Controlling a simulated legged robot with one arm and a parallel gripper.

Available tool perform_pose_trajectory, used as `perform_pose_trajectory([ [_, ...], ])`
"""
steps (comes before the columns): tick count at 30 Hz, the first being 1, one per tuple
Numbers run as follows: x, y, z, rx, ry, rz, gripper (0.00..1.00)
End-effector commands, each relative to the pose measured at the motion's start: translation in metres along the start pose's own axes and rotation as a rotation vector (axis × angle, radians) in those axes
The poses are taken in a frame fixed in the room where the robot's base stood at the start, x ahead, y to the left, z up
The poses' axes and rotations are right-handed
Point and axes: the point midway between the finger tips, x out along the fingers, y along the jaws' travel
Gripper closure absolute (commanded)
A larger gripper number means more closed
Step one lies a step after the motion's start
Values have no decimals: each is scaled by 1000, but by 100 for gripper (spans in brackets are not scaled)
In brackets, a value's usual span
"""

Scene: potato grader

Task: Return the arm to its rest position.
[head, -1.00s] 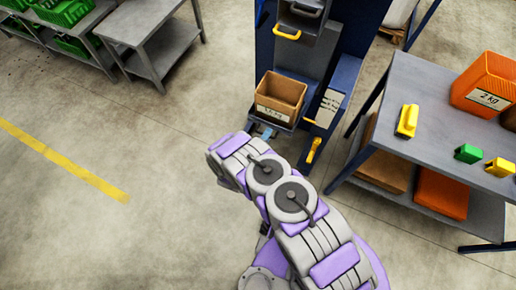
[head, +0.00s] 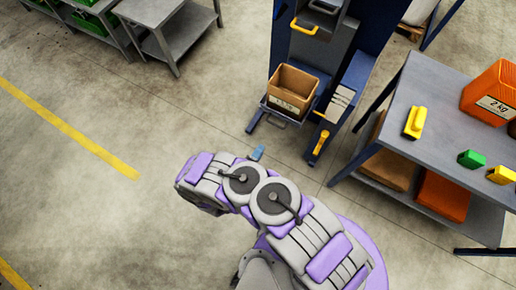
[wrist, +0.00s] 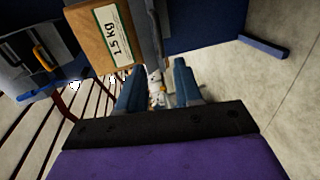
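My arm reaches out from the bottom of the head view, bent to the left. Only a blue tip of my gripper (head: 257,152) shows past the arm there, on the near side of the grader. In the wrist view the two blue fingers of my gripper (wrist: 158,86) stand apart with nothing held between them. A cardboard box (head: 291,88) sits on the low shelf of the dark blue grader (head: 347,90), apart from my gripper. The box also shows in the wrist view (wrist: 92,42) with a "1.5 kg" label.
A grey table (head: 447,115) on the right holds an orange crate (head: 492,91) marked 2 kg, with yellow and green items. A grey bench (head: 165,28) stands at the back left. The floor (head: 130,110) on the left is clear, with a yellow line.

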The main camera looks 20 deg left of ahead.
Motion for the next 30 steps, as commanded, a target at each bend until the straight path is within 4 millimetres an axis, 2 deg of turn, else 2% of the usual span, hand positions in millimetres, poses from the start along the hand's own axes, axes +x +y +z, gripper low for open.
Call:
perform_pose_trajectory([
  [19,3,2,-4,15,-1,-9,65],
  [23,18,12,-17,84,-10,-65,65],
  [30,63,57,-56,318,-33,-245,65],
])
